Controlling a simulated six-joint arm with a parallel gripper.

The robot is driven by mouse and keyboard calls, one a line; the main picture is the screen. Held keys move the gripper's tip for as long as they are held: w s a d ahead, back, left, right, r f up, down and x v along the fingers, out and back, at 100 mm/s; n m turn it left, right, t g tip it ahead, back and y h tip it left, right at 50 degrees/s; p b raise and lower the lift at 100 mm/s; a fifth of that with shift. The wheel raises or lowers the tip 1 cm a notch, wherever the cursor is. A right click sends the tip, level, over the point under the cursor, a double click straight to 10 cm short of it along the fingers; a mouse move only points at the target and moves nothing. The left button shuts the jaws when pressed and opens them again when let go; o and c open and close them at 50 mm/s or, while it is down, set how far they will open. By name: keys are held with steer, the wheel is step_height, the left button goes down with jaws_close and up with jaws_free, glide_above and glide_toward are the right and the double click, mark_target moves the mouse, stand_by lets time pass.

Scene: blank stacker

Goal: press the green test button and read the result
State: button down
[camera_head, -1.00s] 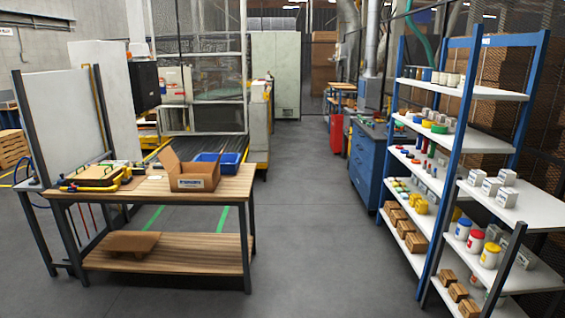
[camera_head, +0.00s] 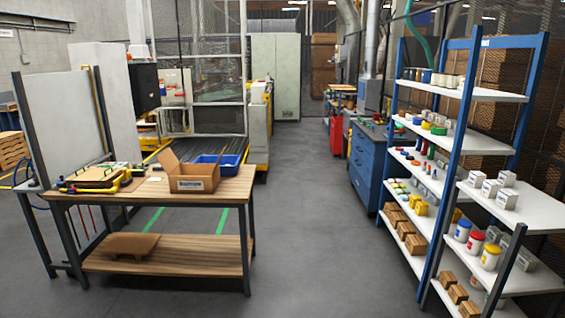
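A wooden-topped workbench (camera_head: 225,193) stands at the left. On its left end lies a wooden fixture or board (camera_head: 93,177) with small green, yellow and dark parts around it. Small green spots show there, but I cannot tell whether one is the green test button. No result display can be read. My gripper does not show in this view.
On the bench are an open cardboard box (camera_head: 195,184) and a blue bin (camera_head: 215,165). A brown piece (camera_head: 133,245) lies on its lower shelf. Blue-framed shelves (camera_head: 470,140) hold jars and boxes at right. The grey floor (camera_head: 310,220) between is clear.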

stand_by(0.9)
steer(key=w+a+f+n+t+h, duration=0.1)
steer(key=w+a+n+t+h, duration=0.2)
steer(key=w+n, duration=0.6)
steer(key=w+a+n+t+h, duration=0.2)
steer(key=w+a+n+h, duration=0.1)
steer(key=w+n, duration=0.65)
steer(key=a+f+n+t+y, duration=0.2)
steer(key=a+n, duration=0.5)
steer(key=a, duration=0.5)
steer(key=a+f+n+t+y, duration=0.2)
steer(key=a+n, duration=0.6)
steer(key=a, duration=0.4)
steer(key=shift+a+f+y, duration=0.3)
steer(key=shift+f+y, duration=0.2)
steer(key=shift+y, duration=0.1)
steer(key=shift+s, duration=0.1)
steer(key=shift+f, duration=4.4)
